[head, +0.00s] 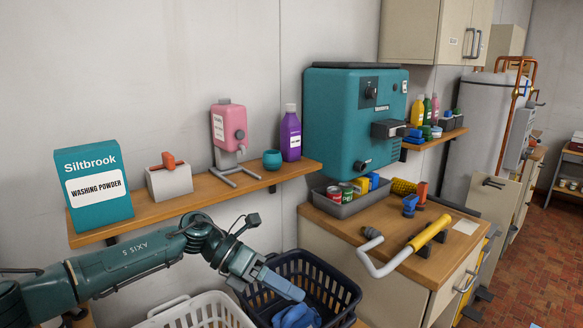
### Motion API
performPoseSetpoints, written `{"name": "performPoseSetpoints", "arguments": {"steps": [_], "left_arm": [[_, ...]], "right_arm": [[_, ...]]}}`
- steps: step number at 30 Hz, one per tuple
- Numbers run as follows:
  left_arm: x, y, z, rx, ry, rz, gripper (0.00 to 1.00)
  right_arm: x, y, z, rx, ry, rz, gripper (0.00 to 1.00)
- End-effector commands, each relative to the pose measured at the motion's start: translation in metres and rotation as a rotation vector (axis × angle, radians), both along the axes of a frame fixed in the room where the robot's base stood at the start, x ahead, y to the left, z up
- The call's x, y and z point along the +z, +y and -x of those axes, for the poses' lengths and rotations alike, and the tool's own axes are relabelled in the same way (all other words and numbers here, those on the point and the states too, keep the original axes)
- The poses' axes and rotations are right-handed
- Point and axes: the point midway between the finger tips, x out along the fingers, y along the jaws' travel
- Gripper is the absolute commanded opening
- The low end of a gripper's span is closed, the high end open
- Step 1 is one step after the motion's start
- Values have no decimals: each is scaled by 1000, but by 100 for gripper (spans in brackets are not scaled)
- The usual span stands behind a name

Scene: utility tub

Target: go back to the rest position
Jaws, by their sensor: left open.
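My left gripper (286,284) reaches in from the left at the bottom centre, on a dark green arm. It is open and points down to the right, over a dark blue laundry basket (338,275). A blue cloth (297,316) lies in the basket, just below the fingers. The fingers overlap the basket in the picture, and I cannot tell how high above the cloth they are. I see nothing held between them. My right gripper is out of view.
A wooden shelf (225,190) above my arm holds washing powder (95,188), a pink dispenser (229,125) and a purple bottle (290,133). A white basket (195,312) stands below the arm. Right of the dark basket, a wooden-topped cabinet (400,270) carries a yellow-handled tool (428,235).

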Motion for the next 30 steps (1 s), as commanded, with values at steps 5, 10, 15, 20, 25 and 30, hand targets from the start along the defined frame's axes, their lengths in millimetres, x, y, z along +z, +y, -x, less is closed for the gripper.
{"name": "performPoseSetpoints", "arguments": {"steps": [5,10,15,20,25,30], "left_arm": [[-18,-66,38,175,302,321,74],[-24,-88,51,410,631,578,74],[-46,-74,50,697,992,784,74],[-93,-35,53,1008,1341,931,74],[-165,25,82,1375,1704,1039,74],[-239,88,144,1754,2007,1094,74]], "right_arm": [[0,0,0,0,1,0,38],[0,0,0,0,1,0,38],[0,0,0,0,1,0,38],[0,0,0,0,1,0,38],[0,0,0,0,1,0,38],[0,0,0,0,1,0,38]]}}
